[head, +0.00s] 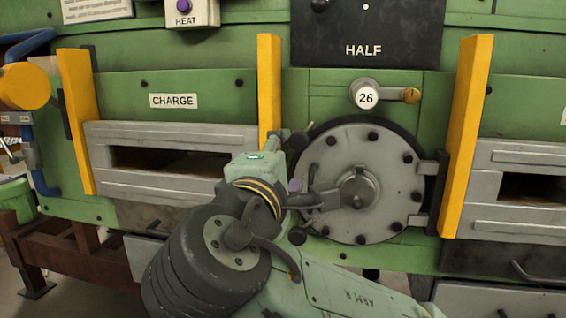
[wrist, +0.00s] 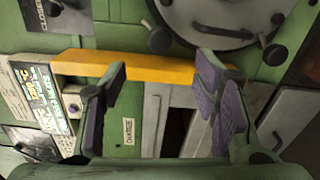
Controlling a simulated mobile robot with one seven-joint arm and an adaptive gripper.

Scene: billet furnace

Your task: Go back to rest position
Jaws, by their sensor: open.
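My gripper (wrist: 165,105) is open in the wrist view, its two purple-padded fingers apart with nothing between them. Behind the fingers show a yellow upright bar and the charge opening of the green furnace. In the head view my arm reaches up from the bottom to the furnace front (head: 215,85). My gripper there is mostly hidden behind my wrist, near the left edge of the round grey door (head: 350,150). I cannot tell whether it touches the door.
Yellow upright bars (head: 468,135) stand out from the furnace front. The charge slot (head: 165,160) is left of my arm, with another slot (head: 530,188) at the right. A lever marked 26 (head: 410,95) sits above the round door. A brown metal frame (head: 85,265) stands low left.

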